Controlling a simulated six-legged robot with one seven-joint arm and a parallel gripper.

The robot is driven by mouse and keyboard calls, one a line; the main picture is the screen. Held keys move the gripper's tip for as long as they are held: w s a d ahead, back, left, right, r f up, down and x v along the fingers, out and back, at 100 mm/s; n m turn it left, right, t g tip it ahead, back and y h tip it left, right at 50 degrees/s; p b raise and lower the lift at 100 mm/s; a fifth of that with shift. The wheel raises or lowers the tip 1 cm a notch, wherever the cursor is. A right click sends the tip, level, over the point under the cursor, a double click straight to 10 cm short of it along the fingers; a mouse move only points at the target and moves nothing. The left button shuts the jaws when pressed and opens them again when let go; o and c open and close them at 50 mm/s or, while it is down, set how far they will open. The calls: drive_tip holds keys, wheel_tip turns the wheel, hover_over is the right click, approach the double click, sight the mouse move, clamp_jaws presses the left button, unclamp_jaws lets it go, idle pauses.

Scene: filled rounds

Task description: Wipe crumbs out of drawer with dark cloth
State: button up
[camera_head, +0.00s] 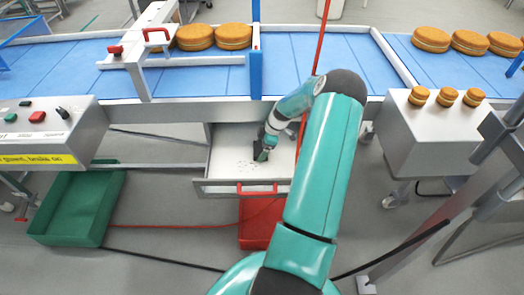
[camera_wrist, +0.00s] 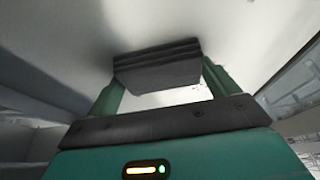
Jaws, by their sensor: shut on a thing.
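My gripper (camera_head: 261,153) reaches down into the open drawer (camera_head: 228,147) under the conveyor. In the wrist view my gripper (camera_wrist: 160,88) is shut on the dark cloth (camera_wrist: 158,65), a folded dark grey pad held between the two green fingers. The cloth (camera_head: 260,151) shows small and dark in the head view, low over or on the drawer floor; contact is not clear. Dark crumbs (camera_head: 252,164) lie on the pale drawer floor near the cloth, towards the drawer front. My arm hides the right part of the drawer.
A blue conveyor (camera_head: 314,60) with filled rounds (camera_head: 234,36) runs above the drawer. A control box (camera_head: 48,133) stands left, a grey cabinet (camera_head: 436,138) with small rounds right. A green crate (camera_head: 78,207) and a red bin (camera_head: 258,222) are on the floor. A red cord hangs beside my arm.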

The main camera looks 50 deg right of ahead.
sight(254, 154)
drive_tip(key=shift+w+a, duration=0.85)
drive_tip(key=shift+w, duration=0.2)
drive_tip(key=shift+s+a+r, duration=0.1)
drive_tip(key=shift+s+a, duration=1.05)
drive_tip(key=shift+a, duration=0.1)
drive_tip(key=shift+s+a+f, duration=0.15)
drive_tip(key=shift+s+a, duration=1.6)
drive_tip(key=shift+a, duration=0.2)
drive_tip(key=shift+s+a+f, duration=0.15)
drive_tip(key=shift+s+a, duration=1.6)
drive_tip(key=shift+a, duration=0.2)
drive_tip(key=shift+w+a, duration=0.95)
drive_tip(key=shift+w, duration=0.1)
drive_tip(key=shift+w+d+r, duration=0.15)
drive_tip(key=shift+w+d, duration=0.5)
drive_tip(key=shift+d, duration=0.1)
drive_tip(key=shift+w+d+r, duration=0.1)
drive_tip(key=shift+w+d, duration=0.5)
drive_tip(key=shift+d, duration=0.15)
drive_tip(key=shift+w+d+f, duration=0.1)
drive_tip(key=shift+w+d, duration=1.6)
drive_tip(key=shift+d, duration=0.2)
drive_tip(key=shift+w+d+f, duration=0.1)
drive_tip(key=shift+w+d, duration=1.55)
drive_tip(key=shift+d, duration=0.25)
drive_tip(key=shift+w+a, duration=0.85)
drive_tip(key=shift+w, duration=0.1)
drive_tip(key=shift+s+a+r, duration=0.1)
drive_tip(key=shift+s+a, duration=2.25)
drive_tip(key=shift+a, duration=0.3)
